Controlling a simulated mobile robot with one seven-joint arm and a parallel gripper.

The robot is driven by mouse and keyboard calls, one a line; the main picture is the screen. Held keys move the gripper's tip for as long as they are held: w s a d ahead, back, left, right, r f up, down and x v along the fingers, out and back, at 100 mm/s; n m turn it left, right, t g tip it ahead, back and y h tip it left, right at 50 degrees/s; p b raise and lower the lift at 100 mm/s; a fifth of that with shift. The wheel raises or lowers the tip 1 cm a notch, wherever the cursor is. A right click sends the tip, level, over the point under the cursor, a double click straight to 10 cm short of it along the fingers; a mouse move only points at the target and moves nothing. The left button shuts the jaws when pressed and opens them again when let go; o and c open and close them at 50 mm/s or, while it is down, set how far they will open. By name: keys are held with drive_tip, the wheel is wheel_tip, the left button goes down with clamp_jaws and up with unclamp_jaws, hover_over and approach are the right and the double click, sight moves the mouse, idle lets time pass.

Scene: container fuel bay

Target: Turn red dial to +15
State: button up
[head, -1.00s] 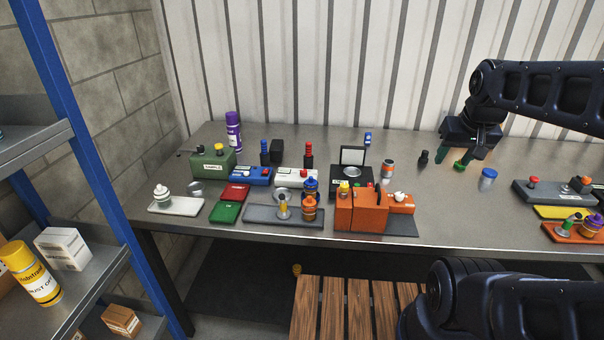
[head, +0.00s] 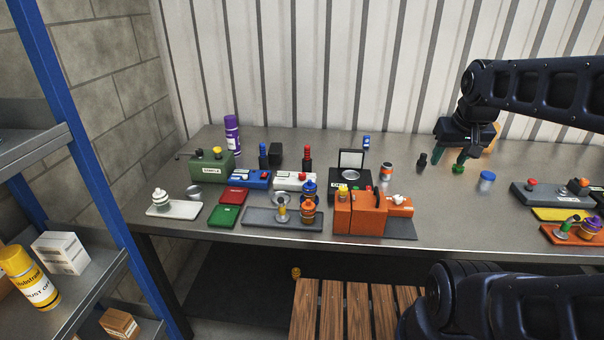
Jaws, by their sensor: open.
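My gripper (head: 450,156) is open and empty above the back right of the grey workbench (head: 440,211), its dark fingers pointing down. A small red knob (head: 531,183) stands on a dark grey block (head: 548,194) at the right, well to the right of my gripper. Any scale marks or numbers are too small to read, and I cannot tell which red part is the dial.
A small green item (head: 458,168) and a black one (head: 422,160) stand near my gripper. A blue-lidded jar (head: 487,176) is to their right. Orange boxes (head: 358,213) crowd the front centre. A wooden slatted bench (head: 345,308) stands before the workbench; a shelf (head: 80,275) is at left.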

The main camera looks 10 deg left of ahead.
drive_tip(key=w+a+n+g+h, duration=0.1)
drive_tip(key=w+a+n+h, duration=0.1)
drive_tip(key=w+a+n, duration=0.7)
drive_tip(key=n+g+y, duration=0.2)
drive_tip(key=n+g, duration=0.1)
drive_tip(key=n, duration=0.9)
approach(302, 174)
drive_tip(key=f, duration=0.8)
drive_tip(key=shift+w+d+f, duration=0.15)
drive_tip(key=shift+w+f, duration=0.1)
drive_tip(key=shift+w, duration=0.05)
drive_tip(key=c, duration=1)
